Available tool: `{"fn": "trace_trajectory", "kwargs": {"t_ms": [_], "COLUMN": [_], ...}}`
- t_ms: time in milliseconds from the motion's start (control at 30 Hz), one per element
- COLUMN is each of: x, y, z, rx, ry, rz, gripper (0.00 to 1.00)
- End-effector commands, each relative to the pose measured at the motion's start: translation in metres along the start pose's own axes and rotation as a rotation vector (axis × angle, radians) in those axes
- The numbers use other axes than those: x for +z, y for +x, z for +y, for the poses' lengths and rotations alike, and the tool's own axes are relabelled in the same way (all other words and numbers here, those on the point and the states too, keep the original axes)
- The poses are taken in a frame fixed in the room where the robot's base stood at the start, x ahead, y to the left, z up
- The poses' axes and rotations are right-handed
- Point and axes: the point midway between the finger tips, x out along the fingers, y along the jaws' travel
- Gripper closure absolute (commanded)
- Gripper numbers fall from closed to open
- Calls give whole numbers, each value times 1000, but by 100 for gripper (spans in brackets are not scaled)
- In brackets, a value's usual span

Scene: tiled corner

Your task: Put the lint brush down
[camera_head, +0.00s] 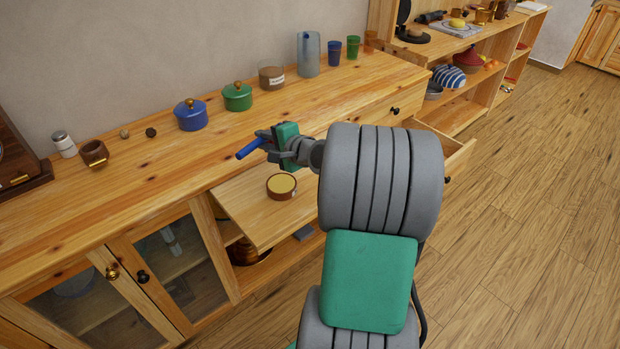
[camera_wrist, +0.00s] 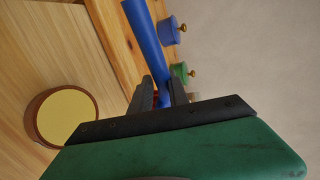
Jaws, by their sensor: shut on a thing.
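The lint brush shows as a blue handle (camera_head: 250,149) sticking out to the left of my gripper (camera_head: 272,140) in the head view. In the wrist view the blue handle (camera_wrist: 146,42) runs up and away from between the fingers of my gripper (camera_wrist: 163,92). My gripper is shut on it. The brush is held in the air, over the front part of the sideboard and the pulled-out board. The rest of the brush is hidden by the gripper and arm.
A round yellow-topped container (camera_head: 281,186) sits on the pulled-out board (camera_head: 246,212). Blue (camera_head: 190,115) and green (camera_head: 237,97) lidded pots, a labelled jar (camera_head: 272,77) and a glass vase (camera_head: 308,54) stand along the back of the sideboard top (camera_head: 130,178). The front left top is clear. A drawer (camera_head: 452,150) stands open at right.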

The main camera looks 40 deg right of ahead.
Motion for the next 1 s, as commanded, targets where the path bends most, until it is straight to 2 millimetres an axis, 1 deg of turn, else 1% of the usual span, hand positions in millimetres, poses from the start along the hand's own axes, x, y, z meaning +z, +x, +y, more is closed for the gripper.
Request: {"fn": "trace_trajectory", "kwargs": {"t_ms": [33,67,100,133,167,200,267,300,333,400,500,567,600,667,967,1000], "x": [-41,-63,-91,-112,-131,-157,-190,-210,-223,-246,-267,-273,-273,-266,-191,-185], "y": [-3,-8,-17,-24,-32,-44,-64,-77,-86,-106,-125,-131,-132,-128,-83,-76], "z": [6,2,0,-2,-4,-5,-7,-8,-8,-10,-11,-12,-12,-9,21,32], "rx": [-8,-10,-12,-14,-16,-18,-21,-23,-24,-27,-29,-30,-30,-30,-30,-29], "ry": [5,7,14,19,22,29,37,44,46,54,62,65,66,66,65,69], "rz": [42,63,92,112,133,161,199,224,241,273,305,315,317,317,314,314], "gripper": [100,100,100,100,100,100,100,100,100,100,100,100,100,100,100,100]}}
